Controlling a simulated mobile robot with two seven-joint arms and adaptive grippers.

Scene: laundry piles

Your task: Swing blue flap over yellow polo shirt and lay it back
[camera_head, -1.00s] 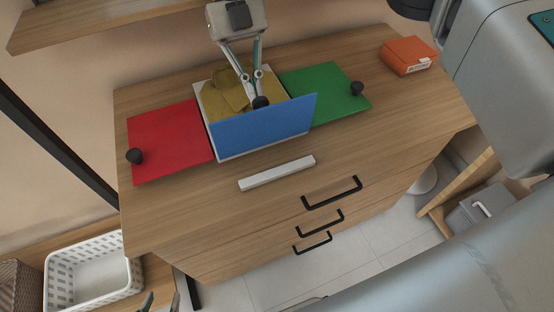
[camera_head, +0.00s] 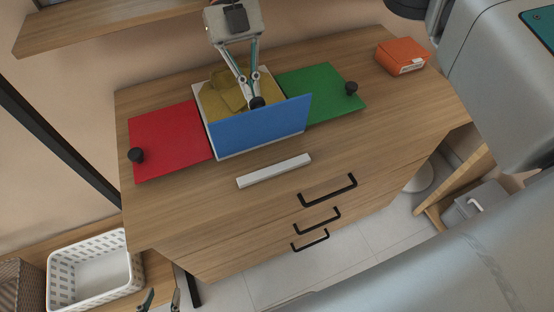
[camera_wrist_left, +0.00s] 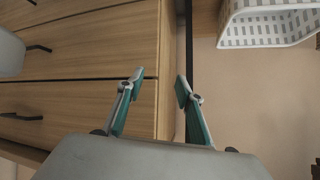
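The blue flap (camera_head: 260,127) stands raised and tilted at the front edge of the white folding board (camera_head: 202,106). The yellow polo shirt (camera_head: 229,93) lies folded on the board behind it, its front part hidden by the flap. My right gripper (camera_head: 256,100) reaches down over the shirt, its fingers closed on the dark knob at the flap's back. My left gripper (camera_head: 161,297) is low at the bottom left, far from the board. In the left wrist view it is open and empty (camera_wrist_left: 160,82), beside the dresser's drawers.
A red flap (camera_head: 168,140) and a green flap (camera_head: 322,92) lie flat on either side, each with a black knob. A white bar (camera_head: 274,171) lies in front. An orange box (camera_head: 403,56) sits at the back right. A white basket (camera_head: 92,272) is at lower left.

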